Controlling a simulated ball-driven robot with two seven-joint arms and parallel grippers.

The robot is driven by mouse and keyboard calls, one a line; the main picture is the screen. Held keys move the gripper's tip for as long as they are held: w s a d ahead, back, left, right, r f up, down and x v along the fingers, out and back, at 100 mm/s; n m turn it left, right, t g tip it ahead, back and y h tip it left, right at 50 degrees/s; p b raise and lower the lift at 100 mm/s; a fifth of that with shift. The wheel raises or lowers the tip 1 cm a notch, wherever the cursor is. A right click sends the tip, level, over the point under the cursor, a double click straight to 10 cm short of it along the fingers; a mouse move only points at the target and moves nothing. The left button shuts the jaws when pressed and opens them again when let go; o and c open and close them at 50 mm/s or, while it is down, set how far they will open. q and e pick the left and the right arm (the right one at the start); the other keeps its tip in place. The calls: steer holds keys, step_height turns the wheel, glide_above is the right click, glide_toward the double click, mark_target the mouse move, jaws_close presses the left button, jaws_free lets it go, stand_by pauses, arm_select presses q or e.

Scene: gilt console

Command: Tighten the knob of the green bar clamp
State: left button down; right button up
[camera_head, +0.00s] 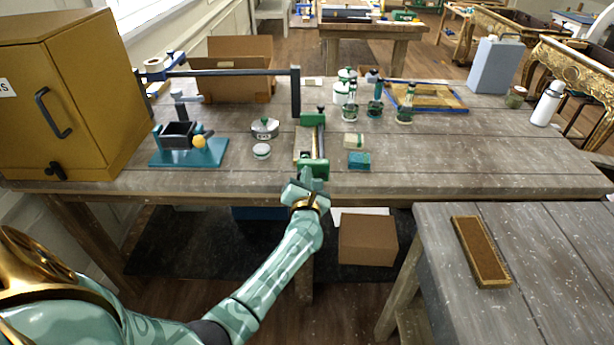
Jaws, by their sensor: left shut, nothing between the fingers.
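The green bar clamp (314,165) lies on the workbench near its front edge, its bar running away from me, with a green jaw at each end. My left gripper (309,178) is at the clamp's near end, at the bench's front edge. Its fingers are shut with nothing held. The clamp's knob is hidden or too small to make out behind the gripper, and I cannot tell whether the gripper touches it. My right gripper is not in view.
A teal vise (187,150) and small tins (264,128) stand left of the clamp. A teal block (359,160) and green bottles (375,103) stand right. A yellow cabinet (62,95) fills the bench's left end. A brush (480,250) lies on the nearer table.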

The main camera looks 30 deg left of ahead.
arm_select(q)
steer(key=shift+s+f+g, duration=0.2)
steer(key=shift+f+g, duration=0.1)
steer(key=shift+f, duration=0.35)
steer(key=shift+w+d+f, duration=0.15)
steer(key=shift+d, duration=0.05)
steer(key=shift+w+d+f, duration=0.15)
steer(key=shift+w+d, duration=0.05)
steer(key=shift+d, duration=0.05)
steer(key=shift+w+d+r, duration=0.1)
steer(key=shift+r, duration=0.25)
steer(key=p+v, duration=0.1)
steer(key=v, duration=0.5)
steer(key=shift+w+r+p, duration=0.1)
steer(key=shift+r+p, duration=0.05)
steer(key=shift+p, duration=0.25)
